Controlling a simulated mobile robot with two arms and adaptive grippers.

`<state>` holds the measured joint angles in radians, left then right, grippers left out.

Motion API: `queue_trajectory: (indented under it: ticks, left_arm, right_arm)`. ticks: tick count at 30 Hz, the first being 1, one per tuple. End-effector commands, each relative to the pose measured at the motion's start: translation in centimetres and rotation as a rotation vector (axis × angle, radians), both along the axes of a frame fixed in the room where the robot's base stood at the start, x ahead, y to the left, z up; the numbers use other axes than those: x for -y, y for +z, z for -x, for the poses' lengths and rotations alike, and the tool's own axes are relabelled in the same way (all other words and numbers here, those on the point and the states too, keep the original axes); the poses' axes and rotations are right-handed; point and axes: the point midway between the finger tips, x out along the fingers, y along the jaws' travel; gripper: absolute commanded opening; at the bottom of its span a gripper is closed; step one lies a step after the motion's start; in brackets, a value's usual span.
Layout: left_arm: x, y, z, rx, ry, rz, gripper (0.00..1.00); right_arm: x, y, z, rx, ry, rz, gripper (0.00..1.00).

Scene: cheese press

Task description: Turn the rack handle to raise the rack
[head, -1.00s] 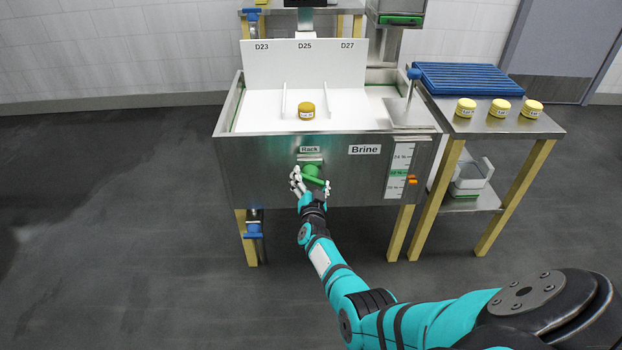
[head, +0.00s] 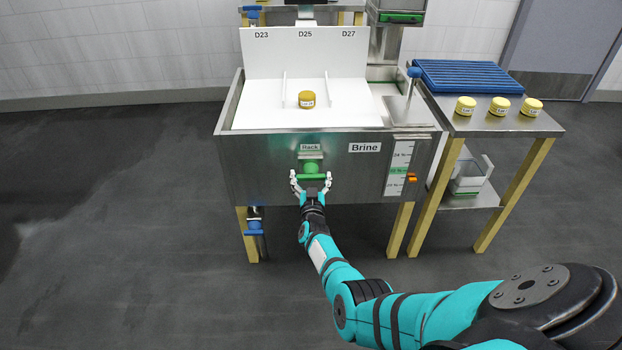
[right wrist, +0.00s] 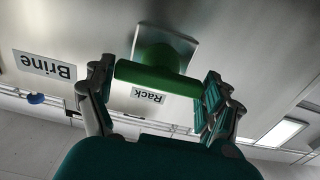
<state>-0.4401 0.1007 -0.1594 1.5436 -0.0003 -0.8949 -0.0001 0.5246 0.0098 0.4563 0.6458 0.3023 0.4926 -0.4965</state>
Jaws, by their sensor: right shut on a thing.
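The green rack handle (head: 312,168) is a bar on the front of the steel brine tank (head: 250,180), under the "Rack" label (head: 310,147). Its bar lies about level. My right gripper (head: 311,183) is shut on it, a finger at each end of the bar; in the right wrist view the handle (right wrist: 158,77) shows between the fingers (right wrist: 155,92). The white rack (head: 265,106), with its back panel marked D23, D25 and D27 (head: 305,62), sits in the tank and carries one yellow cheese (head: 306,100). My left gripper is out of view.
A steel side table (head: 515,128) at right holds three yellow cheeses and a blue slatted mat (head: 465,77). A level scale (head: 397,168) is on the tank's front right, and a blue valve (head: 253,225) hangs below at left.

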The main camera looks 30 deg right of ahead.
Motion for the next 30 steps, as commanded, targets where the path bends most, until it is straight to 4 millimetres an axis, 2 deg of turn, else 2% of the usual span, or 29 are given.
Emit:
queue_trajectory:
  ticks: [9, 10, 13, 23, 30]
  left_arm:
    - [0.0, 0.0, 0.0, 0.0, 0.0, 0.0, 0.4]
    - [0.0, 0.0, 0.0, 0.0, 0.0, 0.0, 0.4]
    - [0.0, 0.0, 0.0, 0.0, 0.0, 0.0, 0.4]
    - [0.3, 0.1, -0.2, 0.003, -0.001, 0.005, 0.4]
    - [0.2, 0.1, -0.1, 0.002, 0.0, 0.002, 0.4]
  right_arm:
    - [-0.1, -0.1, 0.0, -0.006, 0.002, 0.006, 0.54]
    - [-0.1, -0.1, 0.0, -0.005, 0.002, 0.006, 0.89]
    - [0.0, -0.1, 0.0, -0.005, 0.002, 0.005, 1.0]
    - [-0.2, -0.1, 0.2, -0.003, 0.001, 0.003, 1.0]
    - [-1.4, -0.1, 2.2, -0.002, 0.001, 0.002, 1.0]
